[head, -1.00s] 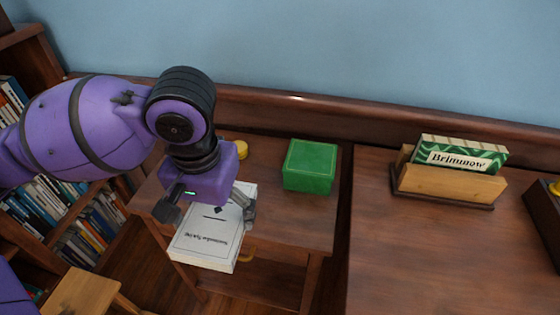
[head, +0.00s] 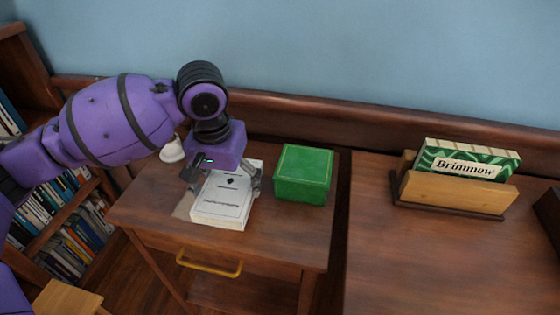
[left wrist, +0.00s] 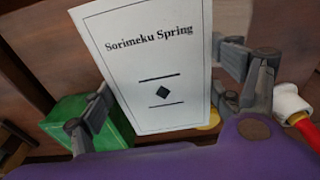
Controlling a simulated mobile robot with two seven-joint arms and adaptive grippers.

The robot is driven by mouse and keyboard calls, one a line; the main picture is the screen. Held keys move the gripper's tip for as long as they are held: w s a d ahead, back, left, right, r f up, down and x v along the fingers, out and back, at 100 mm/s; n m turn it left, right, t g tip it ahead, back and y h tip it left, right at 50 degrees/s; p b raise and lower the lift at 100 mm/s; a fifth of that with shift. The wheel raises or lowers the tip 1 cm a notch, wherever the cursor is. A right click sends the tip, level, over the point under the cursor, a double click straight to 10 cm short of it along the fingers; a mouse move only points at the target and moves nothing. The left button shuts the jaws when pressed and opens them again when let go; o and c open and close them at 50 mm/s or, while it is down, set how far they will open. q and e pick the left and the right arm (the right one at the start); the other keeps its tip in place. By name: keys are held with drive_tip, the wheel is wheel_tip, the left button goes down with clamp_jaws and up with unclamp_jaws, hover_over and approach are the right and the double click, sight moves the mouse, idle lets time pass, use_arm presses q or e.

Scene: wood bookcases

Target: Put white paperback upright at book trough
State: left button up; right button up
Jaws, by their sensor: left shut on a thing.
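The white paperback (head: 225,200) has a black-lined cover with a diamond mark. In the left wrist view its cover (left wrist: 155,65) reads "Sorimeku Spring". My left gripper (head: 222,178) is shut on it, one finger at each side edge. The book is over the small table at the left; I cannot tell how far it is above the top. The wooden book trough (head: 455,194) stands on the desk at the right. A green-patterned book (head: 468,160) labelled "Brimmow" stands in it. My right gripper is out of view.
A green box (head: 303,175) stands on the small table (head: 275,235), close right of the paperback. A small white object (head: 172,150) is at the table's back left. The desk (head: 420,255) is clear in front of the trough. A gap separates the two tops.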

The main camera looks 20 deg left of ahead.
sight(232, 195)
use_arm(q)
drive_tip(key=shift+w+a+f, duration=0.2)
drive_tip(key=shift+w+f, duration=0.5)
drive_tip(key=shift+f, duration=0.1)
wheel_tip(232, 195, down, 3)
drive_tip(key=shift+w+f+b, duration=0.15)
drive_tip(key=shift+f+b, duration=0.05)
drive_tip(key=shift+b, duration=0.25)
drive_tip(key=o, duration=1.2)
drive_tip(key=shift+f, duration=0.15)
drive_tip(key=shift+c, duration=0.2)
drive_tip(key=o, duration=0.3)
